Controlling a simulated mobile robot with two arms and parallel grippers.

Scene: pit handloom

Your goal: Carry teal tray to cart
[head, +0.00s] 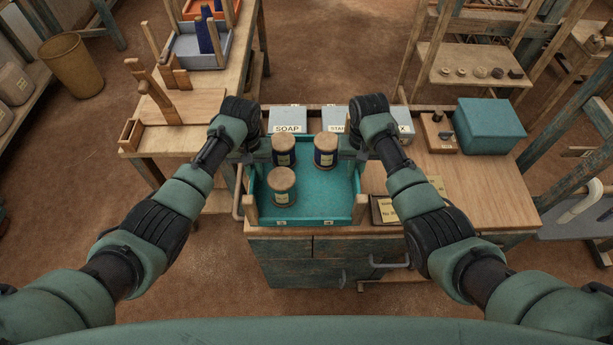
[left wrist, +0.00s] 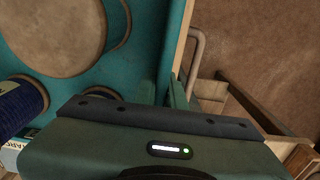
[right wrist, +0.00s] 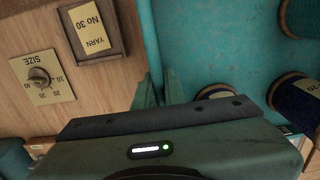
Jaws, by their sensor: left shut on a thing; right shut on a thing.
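The teal tray (head: 325,205), with wooden corner posts, sits at or just above the left end of a wooden-topped cabinet (head: 470,190); I cannot tell if it touches. My left gripper (head: 260,155) is shut on the tray's left wall, which also shows in the left wrist view (left wrist: 182,40). My right gripper (head: 356,152) is shut on its right wall, seen in the right wrist view (right wrist: 148,40). The fingertips are partly hidden.
Behind the tray stand labelled boxes, one reading SOAP (head: 287,120). A yarn label box (head: 384,210) lies close right of the tray.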

